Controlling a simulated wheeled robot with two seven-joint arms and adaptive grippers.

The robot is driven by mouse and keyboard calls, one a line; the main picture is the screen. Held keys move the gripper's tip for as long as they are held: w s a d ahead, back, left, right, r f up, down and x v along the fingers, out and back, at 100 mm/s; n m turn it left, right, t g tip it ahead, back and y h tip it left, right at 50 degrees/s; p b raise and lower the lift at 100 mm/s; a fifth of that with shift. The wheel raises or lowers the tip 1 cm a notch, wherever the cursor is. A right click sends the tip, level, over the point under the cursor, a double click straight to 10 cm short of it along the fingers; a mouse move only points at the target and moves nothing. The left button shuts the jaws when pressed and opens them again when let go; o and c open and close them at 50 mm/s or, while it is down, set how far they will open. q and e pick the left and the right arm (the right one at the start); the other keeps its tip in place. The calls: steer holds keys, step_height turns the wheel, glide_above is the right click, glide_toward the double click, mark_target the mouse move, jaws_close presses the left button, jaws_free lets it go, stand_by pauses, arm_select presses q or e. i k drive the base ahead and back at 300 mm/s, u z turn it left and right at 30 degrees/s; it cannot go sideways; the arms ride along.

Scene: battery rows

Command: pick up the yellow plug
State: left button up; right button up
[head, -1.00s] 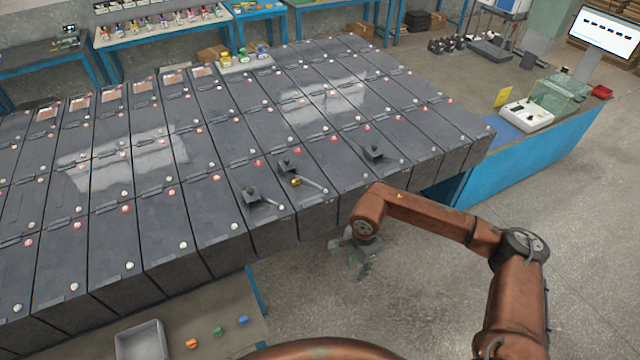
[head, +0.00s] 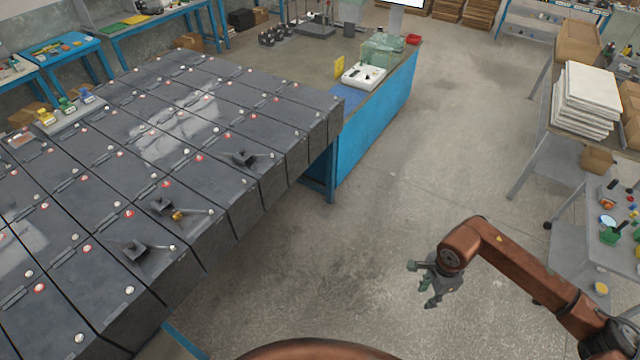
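A small yellow piece (head: 177,215) sits on a dark battery at the front edge of the rows, beside a raised grey cap and a thin lever; I cannot tell if it is the yellow plug. Another small yellow round piece (head: 601,288) lies on the lower level of the grey cart at the right. My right gripper (head: 421,285) is empty, its fingers apart, over the bare floor between the battery rows and the cart. It touches nothing. My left gripper is out of view.
The battery rows (head: 100,150) fill the left. A blue bench (head: 375,110) with a white device (head: 364,76) stands behind. The cart (head: 568,232) at the right holds small coloured parts, with a stack of white slabs (head: 585,100) behind it. The floor between is clear.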

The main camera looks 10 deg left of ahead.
mark_target(177, 216)
steer(key=z, duration=0.1)
steer(key=i, duration=4.05)
steer(key=u, duration=4.8)
steer(key=i, duration=1.65)
